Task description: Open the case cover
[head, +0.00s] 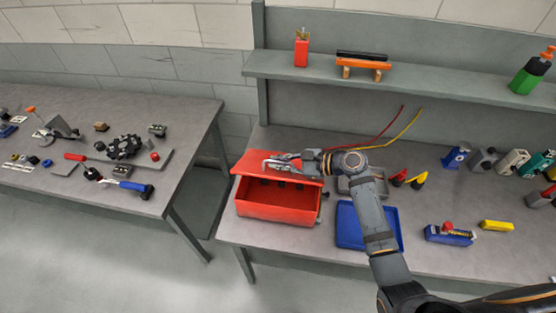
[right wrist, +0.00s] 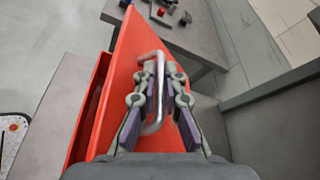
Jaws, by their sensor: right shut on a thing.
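A red case (head: 277,211) stands at the left end of the workbench. Its red cover (head: 247,166) is raised at an angle, and the dark inside of the case shows beneath it. My right gripper (head: 270,163) is over the cover, shut on its metal handle. In the right wrist view the fingers (right wrist: 158,100) close around the bent silver handle (right wrist: 152,57) on the red cover (right wrist: 126,62). The open side of the case (right wrist: 90,105) shows at the left there. My left gripper is in neither view.
A blue tray (head: 350,228) and a grey tray (head: 346,186) lie right of the case, partly behind my right arm. A shelf (head: 420,88) runs above the bench. Another table (head: 150,201) with several parts stands at the left, across a gap.

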